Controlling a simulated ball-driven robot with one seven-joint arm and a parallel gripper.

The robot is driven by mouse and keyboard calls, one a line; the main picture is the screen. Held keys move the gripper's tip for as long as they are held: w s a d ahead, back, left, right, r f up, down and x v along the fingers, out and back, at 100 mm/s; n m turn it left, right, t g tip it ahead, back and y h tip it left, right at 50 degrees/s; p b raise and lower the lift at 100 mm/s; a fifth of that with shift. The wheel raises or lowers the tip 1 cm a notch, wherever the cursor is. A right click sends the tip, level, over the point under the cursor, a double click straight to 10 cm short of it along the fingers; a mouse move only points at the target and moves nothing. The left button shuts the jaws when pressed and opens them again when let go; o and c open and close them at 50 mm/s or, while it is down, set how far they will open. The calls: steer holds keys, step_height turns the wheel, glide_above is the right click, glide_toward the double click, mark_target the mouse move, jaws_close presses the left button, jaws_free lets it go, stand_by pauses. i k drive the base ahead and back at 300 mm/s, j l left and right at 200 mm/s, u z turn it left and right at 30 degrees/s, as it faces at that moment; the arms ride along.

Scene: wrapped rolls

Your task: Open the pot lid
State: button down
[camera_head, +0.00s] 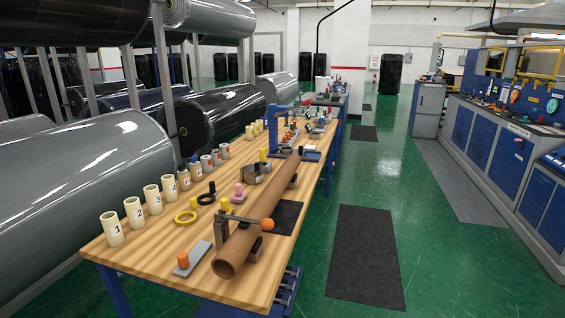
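I cannot make out a pot or a lid with certainty. A small grey, round, pot-like object (251,174) stands on the wooden workbench (150,247), left of a long brown tube (255,228). It is too small to tell whether it has a lid. My gripper and arm do not show in the head view.
Several numbered cream cylinders (133,212) line the bench's left edge. A yellow ring (186,217), a black ring (206,199) and an orange-knobbed block (185,264) lie nearby. Green floor with a dark mat (365,255) is clear to the right.

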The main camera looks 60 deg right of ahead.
mark_target(255, 168)
steer(key=z, duration=1)
steer(key=i+l+u, duration=0.15)
steer(key=i+l, duration=0.15)
steer(key=i+l+u, duration=0.15)
steer(key=i+l, duration=0.15)
steer(key=l, duration=0.15)
steer(key=i+l+u, duration=0.15)
steer(key=l, duration=0.25)
steer(key=i+l+u, duration=0.15)
steer(key=i+l, duration=0.2)
steer(key=l, duration=0.1)
